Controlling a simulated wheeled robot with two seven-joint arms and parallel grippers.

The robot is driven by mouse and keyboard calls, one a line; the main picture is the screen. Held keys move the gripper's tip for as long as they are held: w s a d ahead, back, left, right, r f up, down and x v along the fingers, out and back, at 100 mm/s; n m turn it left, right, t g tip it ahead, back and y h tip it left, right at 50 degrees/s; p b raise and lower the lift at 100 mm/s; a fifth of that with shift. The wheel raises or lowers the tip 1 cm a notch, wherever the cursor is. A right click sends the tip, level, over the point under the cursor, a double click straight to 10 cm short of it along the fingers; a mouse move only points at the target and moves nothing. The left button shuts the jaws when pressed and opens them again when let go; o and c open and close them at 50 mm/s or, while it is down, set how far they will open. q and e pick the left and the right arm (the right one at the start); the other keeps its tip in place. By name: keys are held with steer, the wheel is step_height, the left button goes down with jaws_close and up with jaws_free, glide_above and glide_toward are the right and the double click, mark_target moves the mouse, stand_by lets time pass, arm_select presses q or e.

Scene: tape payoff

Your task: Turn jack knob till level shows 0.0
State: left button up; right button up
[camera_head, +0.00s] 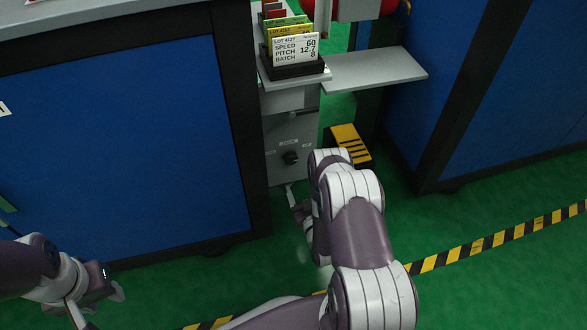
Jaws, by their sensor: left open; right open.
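I cannot make out a level readout. My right gripper (291,192) is just below the knob, apart from it, and largely hidden by my own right arm. Its visible finger is thin and pale, and it appears empty. My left gripper (112,296) is open and empty at the lower left, far from the knob, in front of the blue cabinet.
Blue cabinets with dark frames stand left (120,150) and right (530,100) of the stand. A card rack (295,70) and a grey shelf (375,70) are above the knob. A yellow-and-black step (350,143) is on the green floor. Striped tape (490,241) crosses the floor.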

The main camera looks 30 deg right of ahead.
mark_target(292, 161)
steer(key=b+x, duration=0.1)
steer(key=x, duration=0.2)
steer(key=b+x, duration=0.2)
steer(key=x, duration=0.1)
steer(key=b+x, duration=0.1)
steer(key=x, duration=0.2)
steer(key=shift+w+f, duration=0.1)
steer(key=shift+f, duration=0.2)
steer(key=shift+w+d+r+b, duration=0.15)
steer(key=shift+w+b, duration=0.15)
steer(key=shift+w, duration=0.05)
arm_select(q)
step_height(292, 161, down, 6)
steer(key=shift+r, duration=0.15)
arm_select(e)
steer(key=c, duration=1.1)
steer(key=shift+o, duration=0.2)
